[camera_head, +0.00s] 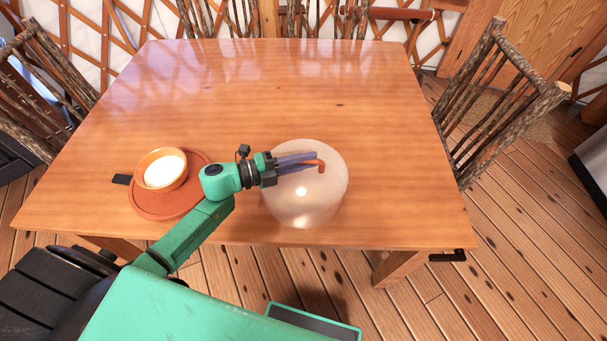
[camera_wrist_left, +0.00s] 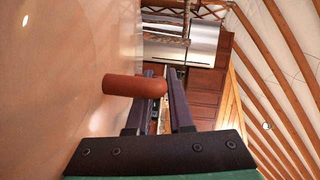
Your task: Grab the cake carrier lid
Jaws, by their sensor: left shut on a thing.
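The cake carrier lid (camera_head: 312,208) is a frosted, see-through drum with an orange-red handle (camera_head: 321,166) on top. It is upright at the front middle of the table; I cannot tell whether its lower rim touches the tabletop. My left gripper (camera_head: 314,161) reaches in from the left over the lid's top and is shut on the handle. In the left wrist view, the handle (camera_wrist_left: 130,85) runs in between the two fingers of the left gripper (camera_wrist_left: 160,78), and its far end is partly hidden. My right gripper is not in view.
The wooden table (camera_head: 370,100) is clear behind and right of the lid. Left of the lid, an orange bowl (camera_head: 162,170) with white contents sits on a round orange-red board (camera_head: 160,207) with a dark handle. Log chairs (camera_head: 500,95) stand around the table.

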